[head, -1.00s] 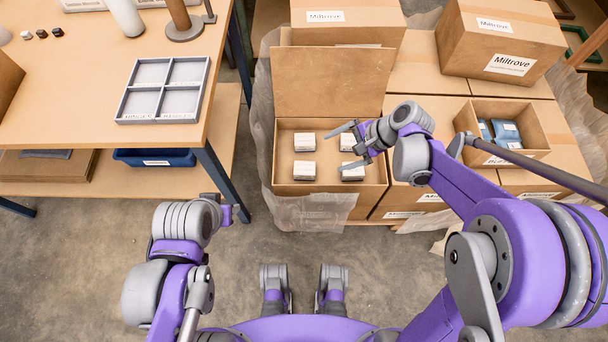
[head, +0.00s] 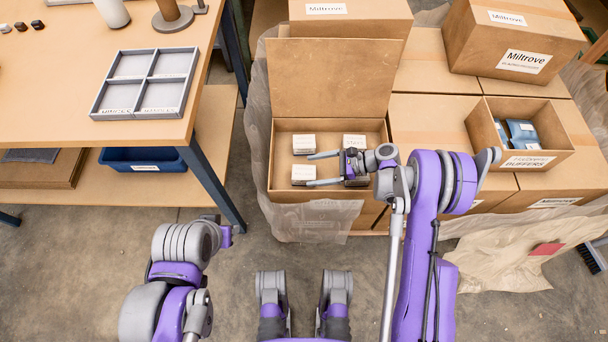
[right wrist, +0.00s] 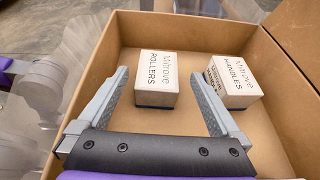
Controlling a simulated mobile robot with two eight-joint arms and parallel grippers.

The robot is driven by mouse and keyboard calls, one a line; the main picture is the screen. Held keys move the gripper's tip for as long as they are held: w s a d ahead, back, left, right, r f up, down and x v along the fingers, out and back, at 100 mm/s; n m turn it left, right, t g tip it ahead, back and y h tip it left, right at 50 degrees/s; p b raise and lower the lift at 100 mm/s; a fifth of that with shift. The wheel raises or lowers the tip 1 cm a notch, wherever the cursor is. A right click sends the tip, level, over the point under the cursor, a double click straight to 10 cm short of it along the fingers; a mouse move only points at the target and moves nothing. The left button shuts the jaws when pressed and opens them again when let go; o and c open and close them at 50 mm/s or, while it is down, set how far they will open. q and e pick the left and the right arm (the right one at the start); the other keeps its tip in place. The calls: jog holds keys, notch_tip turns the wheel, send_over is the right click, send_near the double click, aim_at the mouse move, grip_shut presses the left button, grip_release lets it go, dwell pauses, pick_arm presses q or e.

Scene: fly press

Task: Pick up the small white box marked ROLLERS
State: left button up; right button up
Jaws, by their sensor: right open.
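The small white box marked ROLLERS (right wrist: 157,80) stands on the floor of an open cardboard carton (right wrist: 110,112). In the head view it appears to be the near left box (head: 303,175) in the carton (head: 330,197). My right gripper (head: 312,170) is open and empty, reaching in from the right. In the right wrist view its fingers (right wrist: 158,88) point towards the ROLLERS box, one to each side, with visible gaps. I cannot tell their height over it. My left gripper (head: 226,236) is barely visible at the left, its jaws unclear.
A white HANDLES box (right wrist: 234,82) stands right of ROLLERS in the wrist view. The right arm partly covers other small boxes (head: 354,141) in the carton. The carton's raised lid (head: 330,78) stands behind. A buffers carton (head: 545,165) is at right, a workbench (head: 60,85) at left.

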aim_at(295, 174)
jog(key=x, duration=0.7)
jog(key=shift+s+a+b, duration=0.1)
jog(key=shift+b, duration=0.25)
grip_shut()
